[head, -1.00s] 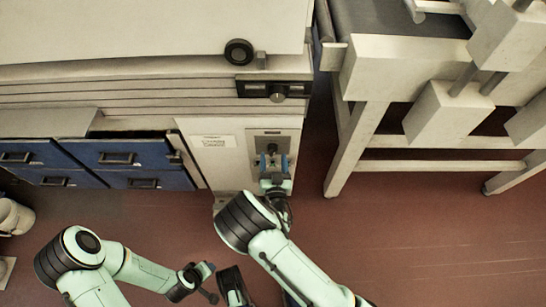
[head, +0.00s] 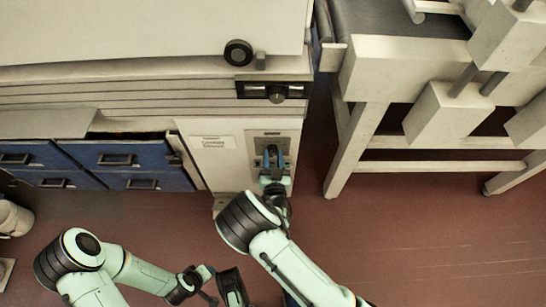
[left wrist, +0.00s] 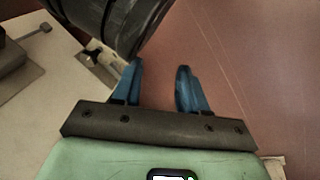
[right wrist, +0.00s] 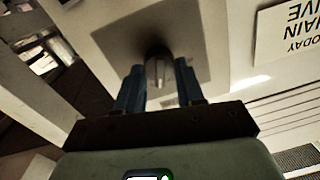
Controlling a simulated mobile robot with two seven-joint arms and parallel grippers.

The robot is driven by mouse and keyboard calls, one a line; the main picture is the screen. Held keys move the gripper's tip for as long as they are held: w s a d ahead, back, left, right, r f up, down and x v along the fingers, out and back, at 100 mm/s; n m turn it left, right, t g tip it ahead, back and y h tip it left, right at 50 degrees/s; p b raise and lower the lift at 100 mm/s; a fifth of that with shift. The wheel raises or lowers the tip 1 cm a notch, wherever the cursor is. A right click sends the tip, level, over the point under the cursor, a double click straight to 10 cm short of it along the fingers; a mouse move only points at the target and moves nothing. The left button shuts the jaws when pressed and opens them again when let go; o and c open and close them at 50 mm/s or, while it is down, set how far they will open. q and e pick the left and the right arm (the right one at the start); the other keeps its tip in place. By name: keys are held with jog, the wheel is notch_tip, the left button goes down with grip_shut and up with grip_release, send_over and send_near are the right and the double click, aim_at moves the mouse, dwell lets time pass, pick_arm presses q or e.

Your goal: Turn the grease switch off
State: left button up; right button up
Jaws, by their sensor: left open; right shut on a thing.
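The grease switch is a small lever on a grey plate (head: 284,140), set in the front of the pale cabinet. In the right wrist view, the metal lever (right wrist: 158,72) stands out from the plate between my blue fingertips. My right gripper (head: 273,153) is shut on the lever, and its fingers hide most of it in the head view. The lever's exact position is hard to read. My left gripper (left wrist: 158,72) is open and empty, low over the red floor; in the head view it is small beside my right arm.
A black panel with a knob (head: 277,95) and a round black knob (head: 238,52) sit above. A paper label (head: 212,142) is left of the plate. Blue drawers (head: 120,155) stand at left, a pale conveyor frame (head: 352,150) at right. Red floor (head: 420,240) lies open in front.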

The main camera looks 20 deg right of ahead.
jog(key=shift+n+p, duration=0.5)
jog(key=shift+n, duration=0.7)
jog(key=n+p, duration=0.1)
jog(key=n, duration=0.1)
jog(key=shift+a+n, duration=0.1)
jog(key=shift+n, duration=0.2)
jog(key=n, duration=0.4)
jog(key=shift+g+p, duration=0.4)
jog(key=n, duration=0.3)
jog(key=shift+a+f+n+h, duration=0.1)
jog(key=shift+n+h, duration=0.2)
jog(key=shift+n, duration=0.1)
pick_arm(q)
jog(key=shift+g+h, duration=0.3)
jog(key=r, duration=0.1)
jog(key=s+d+r, duration=0.1)
jog(key=r, duration=0.1)
jog(key=s+d+r, duration=0.1)
jog(key=shift+d+r, duration=0.15)
jog(key=shift+r, duration=0.05)
pick_arm(e)
jog(key=n, duration=0.4)
jog(key=o, duration=1)
jog(key=shift+o, duration=0.2)
